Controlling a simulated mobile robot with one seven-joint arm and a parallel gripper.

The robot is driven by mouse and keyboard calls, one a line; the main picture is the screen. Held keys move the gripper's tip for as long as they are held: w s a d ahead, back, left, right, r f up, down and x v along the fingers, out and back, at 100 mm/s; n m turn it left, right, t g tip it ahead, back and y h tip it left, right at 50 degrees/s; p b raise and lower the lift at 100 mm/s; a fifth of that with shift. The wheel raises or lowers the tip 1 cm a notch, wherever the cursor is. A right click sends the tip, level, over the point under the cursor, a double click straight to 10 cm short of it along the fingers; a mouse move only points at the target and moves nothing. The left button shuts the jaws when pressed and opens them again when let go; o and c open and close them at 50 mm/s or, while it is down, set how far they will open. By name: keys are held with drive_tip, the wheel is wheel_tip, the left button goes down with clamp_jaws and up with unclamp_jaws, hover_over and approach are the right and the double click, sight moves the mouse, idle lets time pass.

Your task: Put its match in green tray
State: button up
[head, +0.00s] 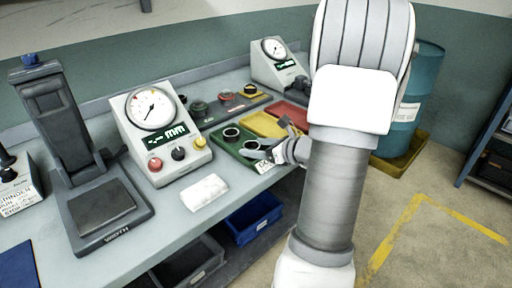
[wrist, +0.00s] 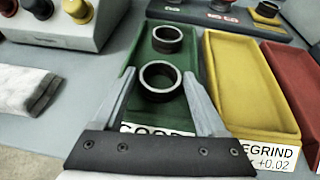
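The green tray (head: 222,149) lies on the bench, labelled "GOOD" in the wrist view (wrist: 198,62). Two dark metal rings are in it: a far ring (wrist: 167,39) and a near ring (wrist: 160,94). The head view also shows the far ring (head: 231,134) and the near ring (head: 251,145). My gripper (wrist: 159,76) is open over the near end of the green tray. Its fingertips stand on either side of the near ring, with a small gap seen on each side. The fingers partly hide the tray's label.
A yellow tray (wrist: 240,75) labelled "REGRIND" and a red tray (wrist: 296,70) stand to the right. A dark strip with coloured holders (head: 227,105) is behind. A gauge box (head: 158,135), white cloth (head: 205,192) and black press stand (head: 80,160) are left. A blue bin (head: 253,218) is below.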

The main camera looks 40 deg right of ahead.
drive_tip(key=shift+r, duration=0.15)
drive_tip(key=shift+s+r+p, duration=0.15)
drive_tip(key=shift+r+p, duration=0.05)
drive_tip(key=shift+p, duration=0.1)
drive_tip(key=p+v, duration=0.2)
drive_tip(key=v, duration=0.9)
drive_tip(key=shift+s, duration=0.35)
drive_tip(key=shift+r, duration=0.15)
